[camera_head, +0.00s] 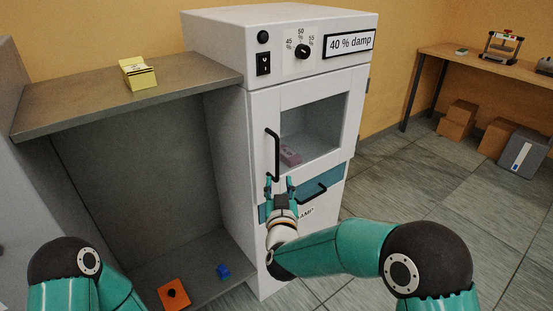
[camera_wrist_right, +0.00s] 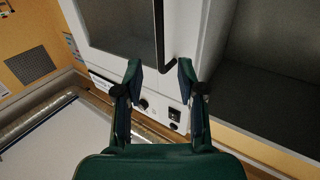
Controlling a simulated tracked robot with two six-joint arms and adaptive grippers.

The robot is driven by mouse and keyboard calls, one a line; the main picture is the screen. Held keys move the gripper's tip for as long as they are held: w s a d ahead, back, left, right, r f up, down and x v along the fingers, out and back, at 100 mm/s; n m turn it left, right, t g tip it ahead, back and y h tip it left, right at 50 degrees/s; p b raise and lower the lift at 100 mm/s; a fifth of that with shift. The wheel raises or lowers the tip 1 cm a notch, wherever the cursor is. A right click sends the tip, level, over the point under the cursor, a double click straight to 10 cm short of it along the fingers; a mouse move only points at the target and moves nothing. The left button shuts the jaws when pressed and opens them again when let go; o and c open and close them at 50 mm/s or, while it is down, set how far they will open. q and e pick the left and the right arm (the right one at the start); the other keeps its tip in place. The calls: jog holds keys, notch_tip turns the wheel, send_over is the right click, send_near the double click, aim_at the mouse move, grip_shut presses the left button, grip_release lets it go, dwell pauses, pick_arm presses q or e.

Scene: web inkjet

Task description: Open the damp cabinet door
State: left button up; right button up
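The damp cabinet (camera_head: 228,110) is white, with "40 % damp" on its display. Its upper door (camera_head: 258,115) has a glass window and looks closed. A black vertical door handle (camera_head: 279,153) is at the door's left edge. My right gripper (camera_head: 279,184) is at the handle's lower end, fingers pointing up toward it. In the right wrist view the gripper (camera_wrist_right: 160,73) is open, and the handle (camera_wrist_right: 159,25) ends near the gap between the fingertips. I cannot tell whether they touch. My left gripper is out of view; only its arm shows at lower left.
Left is a grey shelf (camera_head: 90,105) bearing a yellow box (camera_head: 138,76). An orange item (camera_head: 173,295) and a blue item (camera_head: 223,271) lie lower. Right, a wooden table (camera_head: 440,53) stands over boxes.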

aim_at(277, 161)
jog(key=w, duration=0.4)
jog(key=w+p, duration=0.1)
jog(key=w, duration=0.2)
jog(key=w+p, duration=0.1)
jog(key=w, duration=0.3)
jog(key=shift+w+a, duration=0.25)
jog(key=shift+w, duration=0.05)
grip_shut()
